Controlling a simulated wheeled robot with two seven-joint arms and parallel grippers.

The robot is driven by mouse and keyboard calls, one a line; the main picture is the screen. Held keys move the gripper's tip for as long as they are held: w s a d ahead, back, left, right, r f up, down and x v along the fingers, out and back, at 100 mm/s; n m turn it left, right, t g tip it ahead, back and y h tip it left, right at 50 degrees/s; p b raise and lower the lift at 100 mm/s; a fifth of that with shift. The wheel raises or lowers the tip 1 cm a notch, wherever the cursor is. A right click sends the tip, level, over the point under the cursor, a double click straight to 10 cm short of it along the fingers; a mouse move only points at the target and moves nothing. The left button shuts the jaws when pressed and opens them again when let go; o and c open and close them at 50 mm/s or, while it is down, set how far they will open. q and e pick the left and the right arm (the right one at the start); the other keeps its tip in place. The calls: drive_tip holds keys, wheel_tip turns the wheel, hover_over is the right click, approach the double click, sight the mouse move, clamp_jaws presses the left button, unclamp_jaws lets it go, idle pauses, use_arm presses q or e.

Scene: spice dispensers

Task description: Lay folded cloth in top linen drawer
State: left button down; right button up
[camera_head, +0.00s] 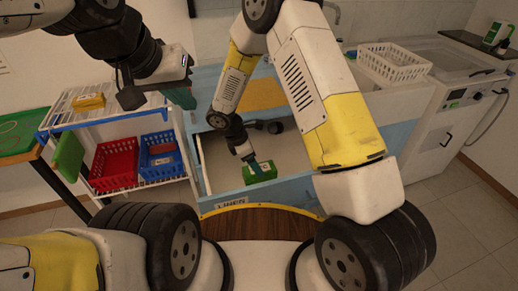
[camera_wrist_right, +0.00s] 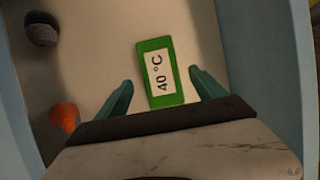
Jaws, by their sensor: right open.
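The linen drawer (camera_head: 226,190) is pulled open, with a label on its front. A flat green block (camera_head: 259,172), probably the folded cloth, lies on the drawer floor near the front. In the right wrist view the green block (camera_wrist_right: 160,72) has a white "40 °C" label. My right gripper (camera_head: 252,160) reaches down into the drawer. Its teal fingers (camera_wrist_right: 158,92) are apart, one on each side of the green block, with gaps on both sides. My left gripper (camera_head: 180,95) hangs left of the drawer at the rack; its finger gap is unclear.
A dark round thing (camera_wrist_right: 42,30) and an orange thing (camera_wrist_right: 65,117) are also in the drawer. A rack at left holds a red basket (camera_head: 113,165) and a blue basket (camera_head: 162,154). A white basket (camera_head: 394,63) stands by the washing machine (camera_head: 452,110) at right.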

drive_tip(key=s+d+r+m+y, duration=0.1)
drive_tip(key=d+r+m, duration=0.15)
drive_tip(key=r, duration=0.65)
drive_tip(key=s+d+r+m, duration=0.1)
drive_tip(key=r+m, duration=0.2)
drive_tip(key=r, duration=0.5)
drive_tip(key=s+d+r+m+t+y, duration=0.2)
drive_tip(key=s+d+r+m, duration=0.4)
drive_tip(key=s+r+m, duration=0.1)
drive_tip(key=s+d+r+m+t+y, duration=0.2)
drive_tip(key=s+d+r+m+y, duration=0.1)
drive_tip(key=s+d+r+m, duration=0.3)
drive_tip(key=s+r+m, duration=0.2)
drive_tip(key=s+r, duration=0.2)
drive_tip(key=r, duration=0.2)
drive_tip(key=shift+d+r+t+y, duration=0.2)
drive_tip(key=shift+d+t+y, duration=0.1)
drive_tip(key=shift+t, duration=0.1)
drive_tip(key=shift+m, duration=0.25)
